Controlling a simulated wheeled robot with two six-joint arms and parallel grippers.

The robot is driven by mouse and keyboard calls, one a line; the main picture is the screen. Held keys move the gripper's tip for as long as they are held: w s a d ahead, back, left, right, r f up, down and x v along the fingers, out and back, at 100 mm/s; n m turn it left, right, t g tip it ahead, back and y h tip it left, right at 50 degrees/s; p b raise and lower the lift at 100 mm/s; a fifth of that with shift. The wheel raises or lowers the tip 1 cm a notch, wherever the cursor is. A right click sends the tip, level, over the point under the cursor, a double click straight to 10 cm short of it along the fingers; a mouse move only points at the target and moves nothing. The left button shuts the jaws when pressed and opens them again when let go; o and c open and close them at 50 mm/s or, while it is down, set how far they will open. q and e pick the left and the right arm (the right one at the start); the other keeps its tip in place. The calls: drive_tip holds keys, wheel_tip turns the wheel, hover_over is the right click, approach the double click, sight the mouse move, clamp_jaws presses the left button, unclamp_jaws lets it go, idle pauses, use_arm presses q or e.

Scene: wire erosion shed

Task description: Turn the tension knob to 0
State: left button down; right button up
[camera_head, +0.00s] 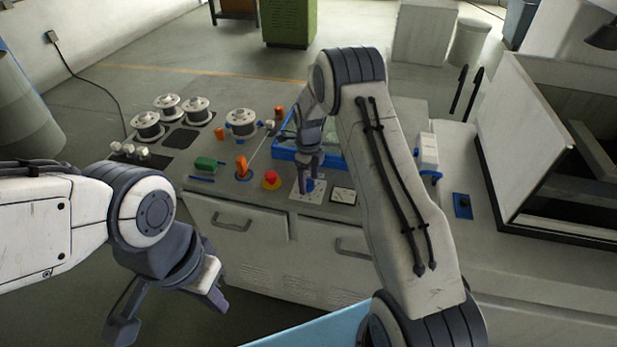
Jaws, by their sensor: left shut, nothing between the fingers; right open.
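The tension knob (311,187) looks like a small blue knob on a white dial plate (322,196) near the front edge of the machine top. My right gripper (309,174) is open, pointing down right over the knob and hiding much of it. I cannot tell whether the fingers touch it. The knob's pointer and the dial's marks are too small to read.
A red button (271,180) and an orange-handled lever (241,166) stand left of the dial. A small framed panel (343,195) is to its right, with a blue tray (284,153) behind. Wire spools (198,111) stand at the back left. A large open box (517,150) rises at right.

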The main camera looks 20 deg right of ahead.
drive_tip(key=shift+f, duration=0.1)
drive_tip(key=shift+c, duration=0.4)
clamp_jaws()
